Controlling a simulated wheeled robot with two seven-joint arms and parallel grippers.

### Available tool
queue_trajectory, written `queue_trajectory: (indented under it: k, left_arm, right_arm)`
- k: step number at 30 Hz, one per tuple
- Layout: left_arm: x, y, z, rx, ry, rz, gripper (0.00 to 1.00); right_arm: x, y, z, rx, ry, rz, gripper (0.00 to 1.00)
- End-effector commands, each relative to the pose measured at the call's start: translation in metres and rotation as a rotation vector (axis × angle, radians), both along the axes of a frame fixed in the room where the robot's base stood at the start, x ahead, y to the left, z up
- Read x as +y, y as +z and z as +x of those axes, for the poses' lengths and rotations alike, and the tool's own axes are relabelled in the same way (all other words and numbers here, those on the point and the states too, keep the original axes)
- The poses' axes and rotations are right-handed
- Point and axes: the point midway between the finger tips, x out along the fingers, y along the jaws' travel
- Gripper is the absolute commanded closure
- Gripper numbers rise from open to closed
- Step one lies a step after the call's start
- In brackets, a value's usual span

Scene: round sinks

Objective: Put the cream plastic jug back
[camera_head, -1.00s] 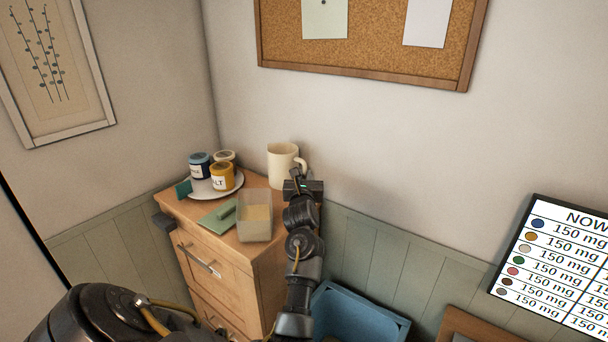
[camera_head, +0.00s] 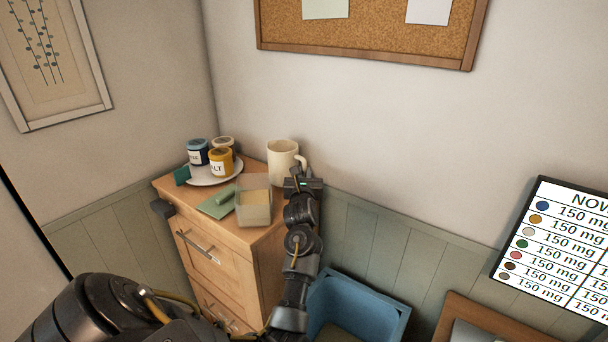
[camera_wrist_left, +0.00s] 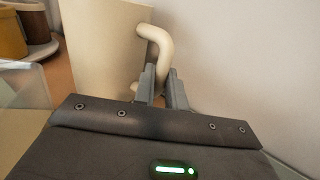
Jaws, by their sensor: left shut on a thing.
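The cream plastic jug (camera_head: 281,160) stands upright at the back right of the wooden cabinet top, close to the wall, with its handle to the right. It also fills the upper left of the left wrist view (camera_wrist_left: 100,50), with its curved handle in front of my fingers. My left gripper (camera_head: 303,174) is at the handle; in the left wrist view its two fingers (camera_wrist_left: 162,88) are shut on the handle's lower part. The jug's base is partly hidden, so I cannot tell whether it touches the top. My right gripper is not in view.
A blue bin (camera_head: 358,305) stands right of the cabinet. Walls close off the back and left.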

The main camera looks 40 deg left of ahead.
Motion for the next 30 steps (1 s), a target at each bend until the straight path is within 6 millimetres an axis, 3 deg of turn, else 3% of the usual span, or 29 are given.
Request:
queue_trajectory:
  k: [30]
  left_arm:
    - [0.000, -0.019, 0.000, -0.003, 0.000, 0.003, 1.00]
  right_arm:
    - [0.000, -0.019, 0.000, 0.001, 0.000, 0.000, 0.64]
